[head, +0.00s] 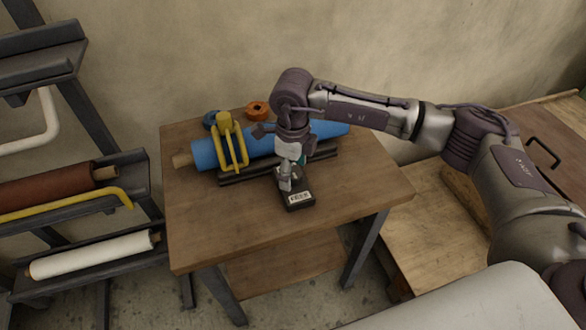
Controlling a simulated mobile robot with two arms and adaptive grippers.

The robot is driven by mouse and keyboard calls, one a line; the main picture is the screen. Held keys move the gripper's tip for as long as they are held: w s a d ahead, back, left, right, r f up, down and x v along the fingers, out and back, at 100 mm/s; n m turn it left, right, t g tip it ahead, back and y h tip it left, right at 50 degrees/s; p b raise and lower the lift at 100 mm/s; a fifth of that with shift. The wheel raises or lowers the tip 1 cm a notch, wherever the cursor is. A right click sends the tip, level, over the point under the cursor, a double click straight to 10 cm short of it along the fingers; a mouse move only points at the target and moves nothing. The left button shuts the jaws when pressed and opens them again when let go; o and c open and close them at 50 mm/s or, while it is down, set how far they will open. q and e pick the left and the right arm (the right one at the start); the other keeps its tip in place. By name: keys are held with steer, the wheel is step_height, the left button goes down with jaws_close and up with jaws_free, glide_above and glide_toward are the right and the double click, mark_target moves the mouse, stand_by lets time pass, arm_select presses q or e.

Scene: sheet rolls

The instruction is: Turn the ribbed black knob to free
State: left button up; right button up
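A small black box (301,207) with a white label (299,197) stands on the wooden table in front of the blue roll. The label's lettering is small and seems to read FREE. My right gripper (286,185) points down at the back part of this box, fingers low against or just above it. The ribbed black knob cannot be made out; my gripper covers the place behind the label. Whether the fingers are closed on the knob cannot be told. My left gripper is not in view.
A blue roll (205,153) lies in a dark cradle (232,179) under a yellow clamp (231,150). Orange (257,108) and blue tape rings sit behind it. A rack (130,170) with brown and white rolls stands left. The table's front left (215,230) is clear.

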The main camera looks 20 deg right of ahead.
mark_target(293, 172)
steer(key=shift+r, duration=0.2)
step_height(293, 172, up, 12)
steer(key=shift+f, duration=0.2)
stand_by(0.7)
